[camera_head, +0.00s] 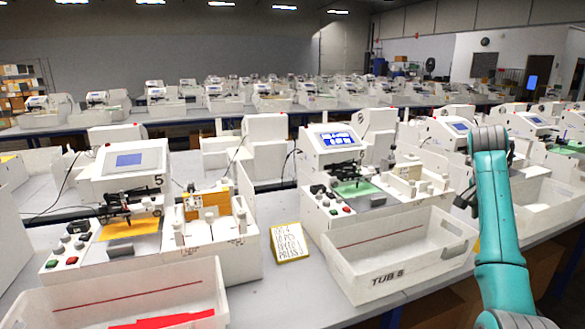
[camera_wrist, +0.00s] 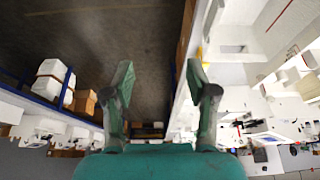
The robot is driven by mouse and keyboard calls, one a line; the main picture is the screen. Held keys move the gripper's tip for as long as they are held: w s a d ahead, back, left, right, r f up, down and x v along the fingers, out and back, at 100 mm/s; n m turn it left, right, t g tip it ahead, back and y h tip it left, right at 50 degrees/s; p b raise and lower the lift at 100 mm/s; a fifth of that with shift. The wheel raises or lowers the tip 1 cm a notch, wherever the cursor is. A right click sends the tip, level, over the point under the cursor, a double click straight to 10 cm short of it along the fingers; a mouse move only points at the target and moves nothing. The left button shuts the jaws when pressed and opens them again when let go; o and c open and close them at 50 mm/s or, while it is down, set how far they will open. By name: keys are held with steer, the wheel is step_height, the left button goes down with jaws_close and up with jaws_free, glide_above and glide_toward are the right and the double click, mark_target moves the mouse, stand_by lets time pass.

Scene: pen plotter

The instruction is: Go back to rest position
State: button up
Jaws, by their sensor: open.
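My gripper (camera_wrist: 159,80) shows in the wrist view with its two fingers spread wide apart and nothing between them. Behind the gap lie dark floor and the edge of a bench, well away from the fingertips. In the head view my teal arm rises at the right, in front of the benches. The fingers cannot be made out clearly there.
The near bench carries a left plotter (camera_head: 128,172), a right plotter (camera_head: 338,150) and a handwritten note card (camera_head: 288,242). A white tub marked TUB 8 (camera_head: 400,262) stands by my arm. Another tub (camera_head: 120,290) holds something red. Rows of machines fill the back.

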steer(key=s+a+f+n+t, duration=0.1)
steer(key=a+f, duration=0.2)
steer(key=f, duration=0.7)
steer(key=s+a+f+n+t, duration=0.1)
steer(key=a+f+n, duration=0.15)
steer(key=f, duration=0.75)
steer(key=s+a+f+n+t, duration=0.1)
steer(key=a+f, duration=0.2)
steer(key=f, duration=0.7)
steer(key=s+a+f+n+t+y, duration=0.1)
steer(key=s+a+f+n+t, duration=0.1)
steer(key=s+a+f, duration=0.45)
steer(key=s+a+f+n+t, duration=0.15)
steer(key=s+a+f, duration=0.25)
steer(key=s+f, duration=0.55)
steer(key=s+a+n+t+y, duration=0.15)
steer(key=s+a, duration=0.35)
steer(key=s, duration=0.7)
steer(key=s+a+n+t, duration=0.2)
steer(key=s+a, duration=0.3)
steer(key=s, duration=0.8)
steer(key=s+a+r+n+t+y, duration=0.1)
steer(key=s+a+r+n+t, duration=0.1)
steer(key=s+r, duration=1.6)
steer(key=shift+s+a+r+t+y, duration=0.35)
steer(key=shift+a+r+t, duration=0.25)
steer(key=shift+r, duration=0.15)
